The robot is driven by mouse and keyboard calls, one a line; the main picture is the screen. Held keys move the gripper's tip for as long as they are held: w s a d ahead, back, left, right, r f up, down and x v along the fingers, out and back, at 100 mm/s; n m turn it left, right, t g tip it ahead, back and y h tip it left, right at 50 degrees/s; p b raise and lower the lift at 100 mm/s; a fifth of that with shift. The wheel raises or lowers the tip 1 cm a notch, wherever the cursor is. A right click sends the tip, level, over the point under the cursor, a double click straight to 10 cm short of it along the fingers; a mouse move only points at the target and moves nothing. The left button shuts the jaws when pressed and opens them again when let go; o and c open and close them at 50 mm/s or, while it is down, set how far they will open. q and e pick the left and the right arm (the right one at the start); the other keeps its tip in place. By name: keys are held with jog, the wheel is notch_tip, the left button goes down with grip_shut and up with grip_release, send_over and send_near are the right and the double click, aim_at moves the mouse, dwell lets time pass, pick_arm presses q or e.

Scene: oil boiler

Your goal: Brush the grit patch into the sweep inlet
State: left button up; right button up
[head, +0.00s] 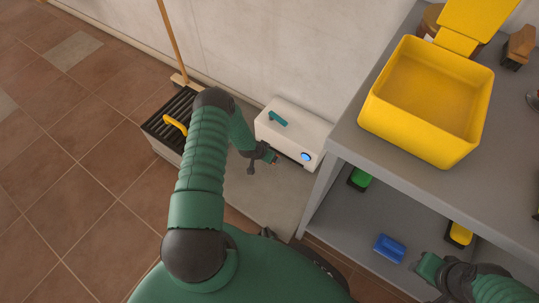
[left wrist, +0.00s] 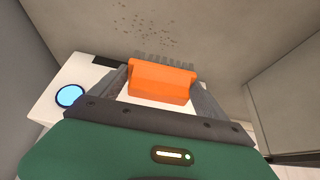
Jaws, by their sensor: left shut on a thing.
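My left gripper (head: 273,158) is shut on an orange brush (left wrist: 160,80) with grey bristles, seen clearly in the left wrist view. The grit patch (left wrist: 150,28) is a scatter of dark specks on the grey floor, beyond the bristles and apart from them. A white box (head: 290,127) with a teal handle and a round blue light stands against the wall, beside my left gripper. A dark slot (left wrist: 108,61) at the white box's edge, left of the brush, looks like the sweep inlet. My right gripper (head: 432,268) is at the lower right by the shelf; its jaws are unclear.
A grey shelf unit (head: 345,140) stands on the right with an open yellow bin (head: 425,100) on top. A blue item (head: 389,248) and others lie on its lower shelf. A black-slatted box (head: 168,118) and a broom (head: 172,45) stand left. Tiled floor at left is clear.

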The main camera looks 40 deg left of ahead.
pick_arm(q)
jog(key=shift+r, duration=0.1)
jog(key=shift+f+b, duration=1.75)
jog(key=shift+f, duration=0.6)
jog(key=shift+f+b, duration=0.5)
jog(key=shift+f, duration=0.05)
jog(key=shift+s, duration=0.1)
